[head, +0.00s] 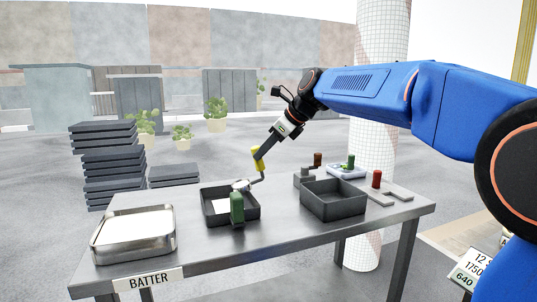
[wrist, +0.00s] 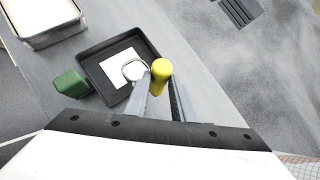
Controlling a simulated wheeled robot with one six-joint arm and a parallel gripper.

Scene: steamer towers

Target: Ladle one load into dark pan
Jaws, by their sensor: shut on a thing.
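My gripper (head: 264,148) is shut on the yellow handle of a metal ladle (head: 257,158); the yellow handle also shows between my fingers in the wrist view (wrist: 161,72). The ladle's bowl (wrist: 135,70) hangs over or in the left dark pan (head: 209,218). The bowl looks pale inside; I cannot tell whether it holds batter or touches the pan. A flat white patch (wrist: 118,68) lies on this pan's floor, partly behind the bowl. A steel tray of white batter (head: 138,226) stands at the table's left end, above the BATTER label.
A green handle (head: 237,207) stands at the left pan's front side. A second dark pan (head: 333,202), apparently empty, stands to the right. Behind it are a grey holder with a brown knob (head: 305,175), a pale tray with a green item (head: 346,170) and a red-knobbed grey piece (head: 385,188).

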